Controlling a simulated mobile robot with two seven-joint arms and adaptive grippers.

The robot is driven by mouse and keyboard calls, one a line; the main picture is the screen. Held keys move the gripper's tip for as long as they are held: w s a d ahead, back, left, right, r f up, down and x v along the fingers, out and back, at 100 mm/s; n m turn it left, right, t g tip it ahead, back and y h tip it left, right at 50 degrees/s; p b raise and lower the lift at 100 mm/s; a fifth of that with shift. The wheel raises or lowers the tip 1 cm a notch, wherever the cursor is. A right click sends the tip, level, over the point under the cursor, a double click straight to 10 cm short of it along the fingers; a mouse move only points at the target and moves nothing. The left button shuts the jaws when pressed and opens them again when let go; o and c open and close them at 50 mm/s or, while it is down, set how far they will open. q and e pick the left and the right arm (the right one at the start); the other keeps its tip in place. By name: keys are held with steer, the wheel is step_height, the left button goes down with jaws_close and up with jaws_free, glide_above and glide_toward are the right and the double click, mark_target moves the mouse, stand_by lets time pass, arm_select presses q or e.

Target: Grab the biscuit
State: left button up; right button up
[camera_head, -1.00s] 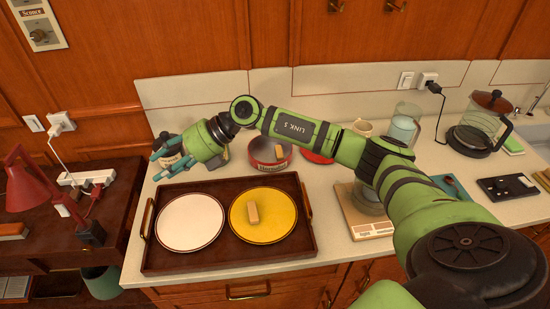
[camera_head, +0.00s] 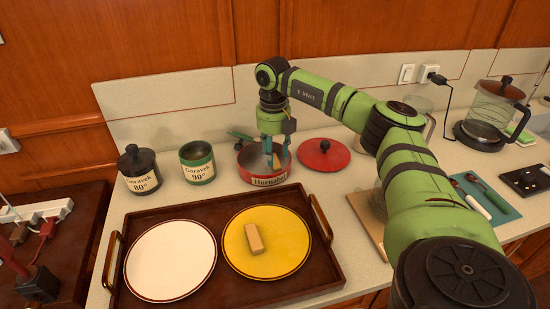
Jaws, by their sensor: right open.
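A tan block-shaped biscuit (camera_head: 254,238) lies on the yellow plate (camera_head: 287,254), which sits on the right side of a dark wooden tray (camera_head: 200,296). Behind the tray stands an open red tin (camera_head: 266,181) with a light label. Another tan biscuit-like piece (camera_head: 277,161) shows inside the tin, partly hidden by my fingers. My right gripper (camera_head: 273,160) points down over the tin, open, its teal fingers reaching into the tin's mouth around the piece. I cannot tell whether they touch it. My left gripper is not in view.
A white plate (camera_head: 170,258) fills the tray's left side. A black-lidded jar (camera_head: 139,168) and an open green-rimmed jar (camera_head: 197,163) stand left of the tin. The tin's red lid (camera_head: 323,157) lies to its right. A glass coffee pot (camera_head: 491,115) stands farther right.

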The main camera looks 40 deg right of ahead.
mark_target(275, 163)
step_height(275, 163, down, 2)
steer(key=shift+w+f, duration=0.15)
steer(key=shift+f, duration=0.1)
steer(key=c, duration=0.6)
steer(key=shift+r, duration=0.1)
steer(key=shift+c, duration=0.2)
